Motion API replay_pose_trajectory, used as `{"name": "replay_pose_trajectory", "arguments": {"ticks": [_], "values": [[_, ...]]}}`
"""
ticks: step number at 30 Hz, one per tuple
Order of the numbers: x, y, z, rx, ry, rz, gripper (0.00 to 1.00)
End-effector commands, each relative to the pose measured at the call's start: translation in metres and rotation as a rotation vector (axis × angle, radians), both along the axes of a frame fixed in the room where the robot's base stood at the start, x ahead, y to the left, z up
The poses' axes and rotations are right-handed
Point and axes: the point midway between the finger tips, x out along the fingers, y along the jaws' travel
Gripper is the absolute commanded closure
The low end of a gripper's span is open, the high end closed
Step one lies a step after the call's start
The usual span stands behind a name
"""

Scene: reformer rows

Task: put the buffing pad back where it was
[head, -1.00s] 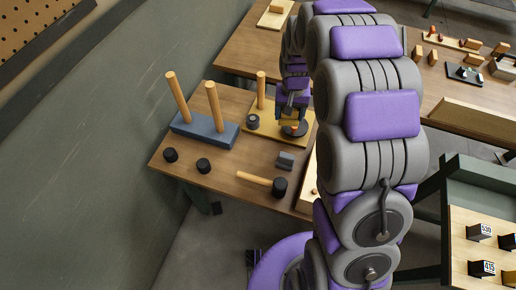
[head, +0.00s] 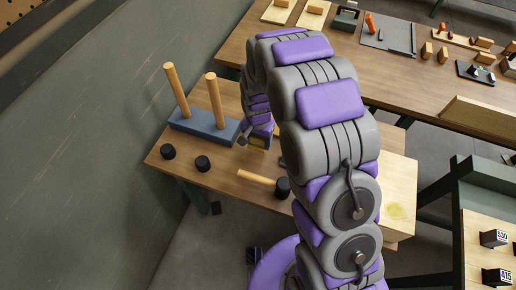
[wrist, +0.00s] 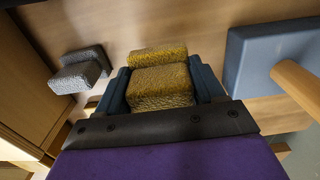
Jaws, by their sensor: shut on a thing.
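The buffing pad, a fuzzy yellow stepped block (wrist: 160,85), is between my gripper's jaws (wrist: 162,88) in the wrist view. The jaws are shut on its sides. In the head view my gripper (head: 256,141) is just right of the blue-grey two-peg base, and a bit of the yellow pad (head: 258,144) shows under it. The pad is over the brown table (head: 215,178); I cannot tell whether it touches the top.
The blue-grey base (head: 190,123) with two upright wooden pegs stands close to my gripper. A grey fuzzy block (wrist: 80,72) lies left of the pad in the wrist view. A longer table (head: 375,75) stands behind.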

Motion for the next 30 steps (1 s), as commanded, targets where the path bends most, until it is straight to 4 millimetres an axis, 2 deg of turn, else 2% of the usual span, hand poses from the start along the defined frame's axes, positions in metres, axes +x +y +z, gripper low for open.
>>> {"name": "replay_pose_trajectory", "arguments": {"ticks": [12, 22, 23, 30], "values": [[0.0, -0.001, -0.047, 0.001, 0.001, 0.001, 0.6], [0.0, -0.001, -0.048, 0.001, -0.001, 0.001, 0.6], [0.0, 0.0, -0.048, 0.001, -0.001, 0.001, 0.3], [0.0, 0.0, -0.048, 0.002, -0.002, 0.001, 0.07]]}}
